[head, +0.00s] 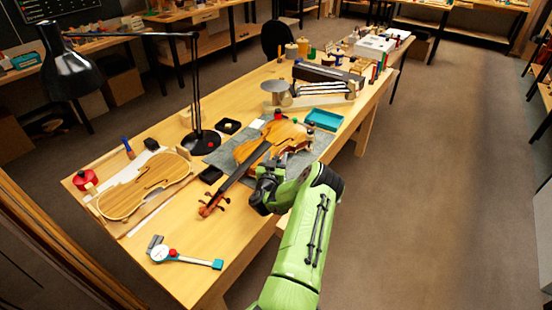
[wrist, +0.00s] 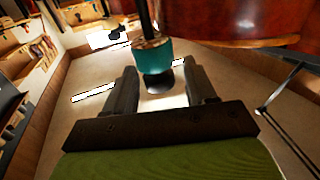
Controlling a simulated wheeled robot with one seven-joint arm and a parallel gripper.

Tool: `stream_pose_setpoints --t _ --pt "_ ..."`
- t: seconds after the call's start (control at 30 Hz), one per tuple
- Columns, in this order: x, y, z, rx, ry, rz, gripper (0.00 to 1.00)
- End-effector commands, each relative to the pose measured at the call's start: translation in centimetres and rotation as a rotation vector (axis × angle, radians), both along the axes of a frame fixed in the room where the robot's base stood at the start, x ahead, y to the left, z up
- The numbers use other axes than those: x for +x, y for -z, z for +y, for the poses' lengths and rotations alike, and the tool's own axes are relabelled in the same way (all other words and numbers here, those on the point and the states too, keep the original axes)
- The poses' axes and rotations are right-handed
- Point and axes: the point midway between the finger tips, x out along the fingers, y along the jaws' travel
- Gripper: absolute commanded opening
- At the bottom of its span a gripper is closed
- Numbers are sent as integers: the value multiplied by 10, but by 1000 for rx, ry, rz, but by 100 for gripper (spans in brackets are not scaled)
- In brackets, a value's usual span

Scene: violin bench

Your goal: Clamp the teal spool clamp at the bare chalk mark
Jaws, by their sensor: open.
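The teal spool clamp (wrist: 154,58) shows in the wrist view, with a dark rod above it, a pale cork-like face and a dark piece below. It stands beside the rim of the violin (wrist: 228,22), ahead of my gripper (wrist: 162,82). My fingers are open, one on each side of the clamp's lower end, with visible gaps. In the head view the violin (head: 279,136) lies on a grey mat, neck toward the front, and my gripper (head: 266,178) is at its near right side. My arm hides part of that edge. I cannot make out the chalk mark.
A violin plate (head: 146,187) lies at the left of the bench (head: 192,252), with a dial gauge (head: 172,256) in front. A teal tray (head: 324,119) is at the back right. The bench's front is mostly clear.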

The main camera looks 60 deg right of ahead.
Motion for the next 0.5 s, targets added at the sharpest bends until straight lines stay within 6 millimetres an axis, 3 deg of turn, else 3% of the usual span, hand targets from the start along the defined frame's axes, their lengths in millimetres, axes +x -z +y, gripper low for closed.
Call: stream_pose_setpoints --t 0.23,0.5 --pt "1 0 -2 1 0 0 56" --pt "1 0 -1 0 0 0 16"
